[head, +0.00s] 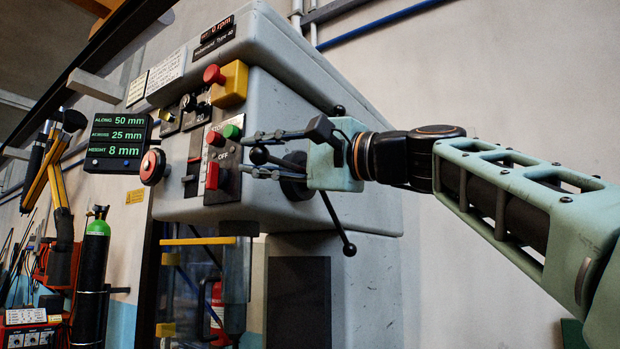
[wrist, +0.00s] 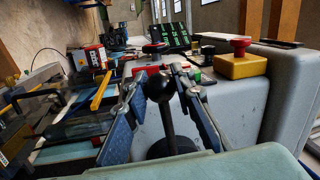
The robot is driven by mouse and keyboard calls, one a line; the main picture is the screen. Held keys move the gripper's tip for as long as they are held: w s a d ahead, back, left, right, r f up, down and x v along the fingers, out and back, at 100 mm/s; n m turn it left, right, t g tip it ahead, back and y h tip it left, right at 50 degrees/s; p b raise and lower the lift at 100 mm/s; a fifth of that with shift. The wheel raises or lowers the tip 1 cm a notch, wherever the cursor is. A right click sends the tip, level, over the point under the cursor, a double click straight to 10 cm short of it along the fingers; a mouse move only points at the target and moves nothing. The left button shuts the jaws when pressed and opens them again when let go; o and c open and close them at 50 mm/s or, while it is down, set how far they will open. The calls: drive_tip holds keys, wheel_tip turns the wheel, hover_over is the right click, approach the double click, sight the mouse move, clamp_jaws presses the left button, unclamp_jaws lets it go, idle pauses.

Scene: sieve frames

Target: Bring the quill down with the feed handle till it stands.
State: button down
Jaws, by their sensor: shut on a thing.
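The feed handle has a dark hub (head: 297,190) on the right side of the grey machine head, with several ball-ended spokes. One black ball (head: 259,156) sits between the fingers of my gripper (head: 246,153); another ball (head: 349,249) hangs low and one (head: 337,110) stands up. In the wrist view the held ball (wrist: 160,87) and its rod lie between the two blue-padded fingers (wrist: 152,82). My gripper is shut on this spoke. The quill cannot be made out; the space under the head is partly behind a clear guard. A readout (head: 118,142) shows height 8 mm.
Red and green buttons (head: 233,131) and a yellow box with a red knob (head: 231,83) are close to my fingers. A red-faced round knob (head: 153,167) sits at the head's front. A plate above reads 0 rpm. A green-topped cylinder (head: 96,240) stands left.

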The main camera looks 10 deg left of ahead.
drive_tip(key=c, duration=1.6)
unclamp_jaws()
